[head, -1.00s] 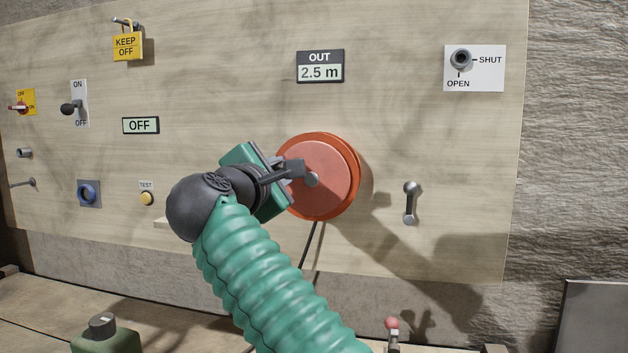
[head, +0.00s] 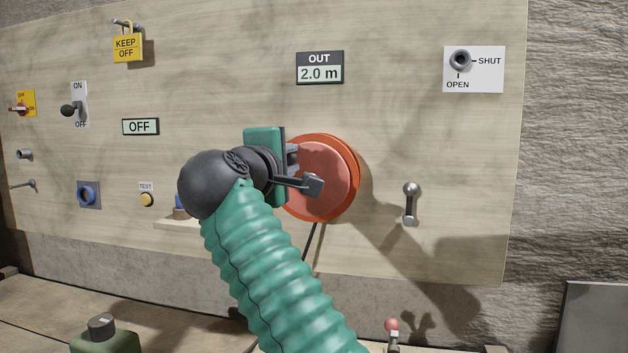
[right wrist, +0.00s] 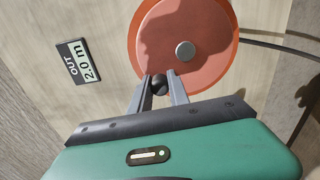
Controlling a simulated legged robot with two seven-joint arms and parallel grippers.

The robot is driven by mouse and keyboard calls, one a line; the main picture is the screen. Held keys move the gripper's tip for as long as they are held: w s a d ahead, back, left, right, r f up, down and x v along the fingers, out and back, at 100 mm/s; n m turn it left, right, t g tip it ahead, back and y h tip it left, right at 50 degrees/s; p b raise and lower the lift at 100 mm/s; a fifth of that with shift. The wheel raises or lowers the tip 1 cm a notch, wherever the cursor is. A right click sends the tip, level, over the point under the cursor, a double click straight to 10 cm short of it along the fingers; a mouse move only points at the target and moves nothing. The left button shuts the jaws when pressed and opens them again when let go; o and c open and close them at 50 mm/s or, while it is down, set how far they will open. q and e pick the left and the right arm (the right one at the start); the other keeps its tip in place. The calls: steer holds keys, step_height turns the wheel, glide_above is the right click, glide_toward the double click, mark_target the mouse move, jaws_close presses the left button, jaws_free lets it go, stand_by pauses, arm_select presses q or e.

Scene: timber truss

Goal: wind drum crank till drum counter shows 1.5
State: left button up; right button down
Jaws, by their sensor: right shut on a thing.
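The orange-red drum (head: 335,165) is mounted on the upright wooden board, with a dark cable hanging below it. The drum counter (head: 320,67) above it is labelled OUT and reads 2.0 m; it also shows in the right wrist view (right wrist: 78,60). My right gripper (head: 308,170) is in front of the drum's left part. In the right wrist view, its fingers (right wrist: 160,92) are shut on the dark crank knob (right wrist: 160,82) near the drum's rim. A grey hub (right wrist: 185,51) sits at the drum's middle. My left gripper is not in view.
A small crank handle (head: 410,204) sits right of the drum, and a SHUT/OPEN valve plate (head: 474,69) is at upper right. Switches, a yellow KEEP OFF padlock (head: 127,46) and an OFF display (head: 140,126) are at left. A small shelf (head: 178,224) juts out left of the drum.

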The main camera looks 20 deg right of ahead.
steer(key=m, duration=0.1)
steer(key=d+m, duration=0.1)
steer(key=m, duration=0.1)
steer(key=shift+s+r, duration=0.35)
steer(key=shift+s, duration=0.05)
steer(key=shift+s+d+r+m, duration=0.15)
steer(key=shift+d+r+m, duration=0.1)
steer(key=shift+m, duration=0.35)
